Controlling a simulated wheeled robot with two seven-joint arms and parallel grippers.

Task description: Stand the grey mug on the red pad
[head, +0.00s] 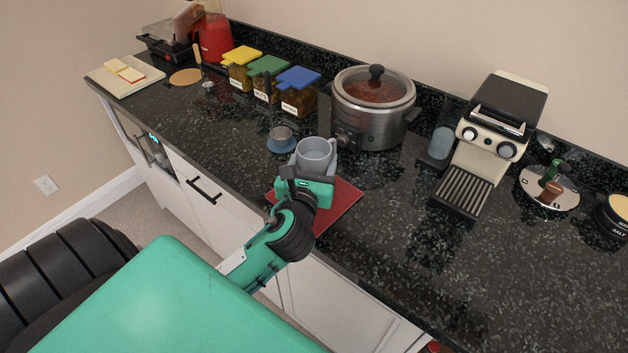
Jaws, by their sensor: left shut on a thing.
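The grey mug (316,153) is upright in the middle of the head view. My left gripper (308,176) is shut on it from the near side, and the gripper body hides the mug's lower part. The red pad (343,200) lies flat on the dark counter, under and around the gripper in the picture. The mug appears at or above the pad's far left part. I cannot tell whether its base touches the pad. My right gripper is not in view.
A coffee machine (492,140) stands to the right, and spice jars (299,98) at back left. The counter right of the pad (395,220) is clear.

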